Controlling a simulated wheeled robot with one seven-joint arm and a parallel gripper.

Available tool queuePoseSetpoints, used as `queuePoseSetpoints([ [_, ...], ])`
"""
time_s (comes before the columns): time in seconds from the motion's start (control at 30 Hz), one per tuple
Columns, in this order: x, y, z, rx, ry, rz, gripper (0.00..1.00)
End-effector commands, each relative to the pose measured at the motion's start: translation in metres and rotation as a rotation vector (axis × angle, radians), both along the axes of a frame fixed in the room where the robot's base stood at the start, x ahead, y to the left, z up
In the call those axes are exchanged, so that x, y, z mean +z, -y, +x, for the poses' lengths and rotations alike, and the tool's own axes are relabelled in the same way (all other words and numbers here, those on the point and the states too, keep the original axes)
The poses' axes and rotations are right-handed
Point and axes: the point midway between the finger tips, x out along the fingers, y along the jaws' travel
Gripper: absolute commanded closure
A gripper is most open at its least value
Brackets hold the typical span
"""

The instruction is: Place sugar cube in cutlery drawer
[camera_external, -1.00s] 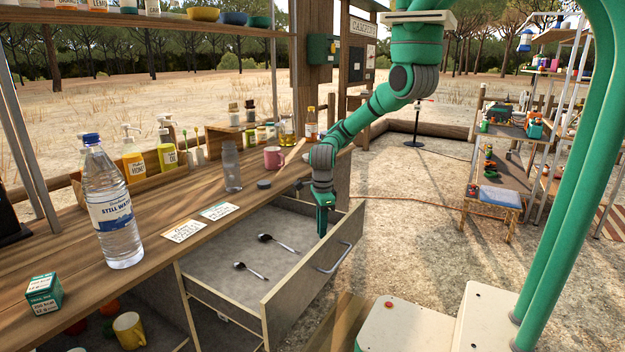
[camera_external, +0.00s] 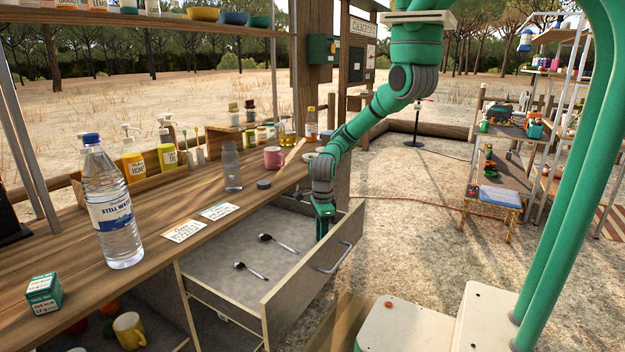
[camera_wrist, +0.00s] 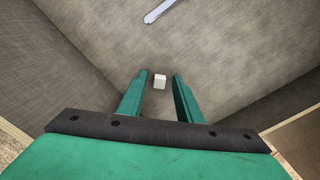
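The cutlery drawer (camera_external: 225,258) is pulled open under the counter, with a grey floor and a handle on its front. My gripper (camera_external: 322,232) points down inside it, near the front panel at the right end. In the wrist view my gripper (camera_wrist: 159,82) is open, with a gap on both sides of the white sugar cube (camera_wrist: 160,81). The cube appears to rest on the drawer floor between the fingertips; I cannot tell any small height. The cube cannot be made out in the external view. Two spoons (camera_external: 279,243) lie in the drawer; one handle (camera_wrist: 160,11) shows in the wrist view.
The counter (camera_external: 160,270) above holds a water bottle (camera_external: 112,210), a small green box (camera_external: 44,293), two cards, a grey bottle and a pink mug (camera_external: 273,158). Drawer walls stand close around my gripper. Open ground lies right of the drawer.

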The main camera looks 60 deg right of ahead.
Motion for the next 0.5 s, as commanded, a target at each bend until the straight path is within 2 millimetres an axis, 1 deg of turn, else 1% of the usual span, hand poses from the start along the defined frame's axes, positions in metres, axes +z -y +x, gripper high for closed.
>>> queuePoseSetpoints([
  [0.13, 0.005, 0.000, 0.000, 0.000, 0.001, 0.001, 0.68],
  [0.23, 0.016, 0.000, 0.001, 0.002, 0.002, 0.001, 0.68],
  [0.37, 0.039, 0.000, 0.001, 0.004, 0.004, 0.002, 0.68],
  [0.5, 0.068, 0.000, 0.001, 0.003, 0.004, 0.001, 0.68],
])
